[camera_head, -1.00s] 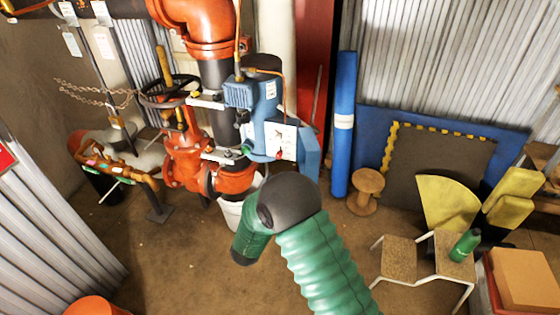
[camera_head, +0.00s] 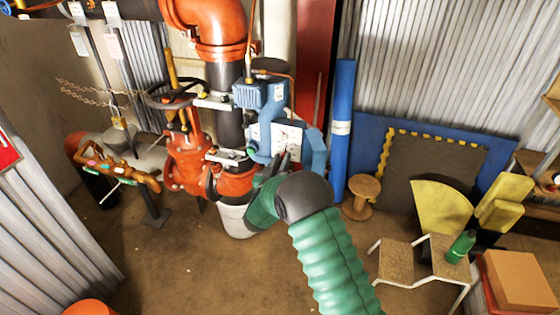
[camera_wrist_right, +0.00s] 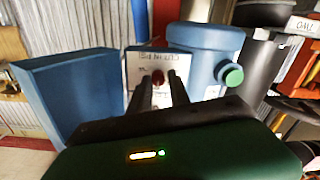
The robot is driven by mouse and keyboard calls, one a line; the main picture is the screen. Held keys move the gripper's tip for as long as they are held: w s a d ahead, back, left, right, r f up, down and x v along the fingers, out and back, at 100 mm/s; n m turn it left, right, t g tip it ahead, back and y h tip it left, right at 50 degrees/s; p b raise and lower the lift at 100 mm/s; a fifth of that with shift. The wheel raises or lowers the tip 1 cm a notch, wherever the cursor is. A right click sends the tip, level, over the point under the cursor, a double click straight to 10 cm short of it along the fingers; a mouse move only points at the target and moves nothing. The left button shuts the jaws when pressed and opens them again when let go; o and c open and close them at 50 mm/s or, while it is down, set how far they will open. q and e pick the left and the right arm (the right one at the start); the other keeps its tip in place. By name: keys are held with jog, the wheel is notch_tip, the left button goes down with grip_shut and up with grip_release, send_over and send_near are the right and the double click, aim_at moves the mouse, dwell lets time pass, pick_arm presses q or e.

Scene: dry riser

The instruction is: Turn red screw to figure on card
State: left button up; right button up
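The red screw (camera_wrist_right: 158,77) shows in the right wrist view against a white card (camera_wrist_right: 145,65) on the blue device. The card also shows in the head view (camera_head: 289,134), where I cannot make out the screw clearly. The card's print appears upside down in the wrist view, and I cannot read its figure. My right gripper (camera_head: 282,162) is in front of the card in the head view. In the wrist view its two dark fingers (camera_wrist_right: 160,78) stand apart, one on each side of the screw, with gaps visible. My left gripper is not in view.
The blue device (camera_head: 262,96) adjoins a dark vertical pipe with orange fittings (camera_head: 218,40). A blue box-shaped part (camera_wrist_right: 65,100) and a green knob (camera_wrist_right: 233,76) flank the card. A white bucket (camera_head: 235,218) stands below.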

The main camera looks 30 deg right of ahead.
grip_shut()
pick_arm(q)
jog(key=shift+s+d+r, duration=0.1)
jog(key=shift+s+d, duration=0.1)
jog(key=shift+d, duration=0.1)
pick_arm(e)
jog(key=shift+d, duration=0.15)
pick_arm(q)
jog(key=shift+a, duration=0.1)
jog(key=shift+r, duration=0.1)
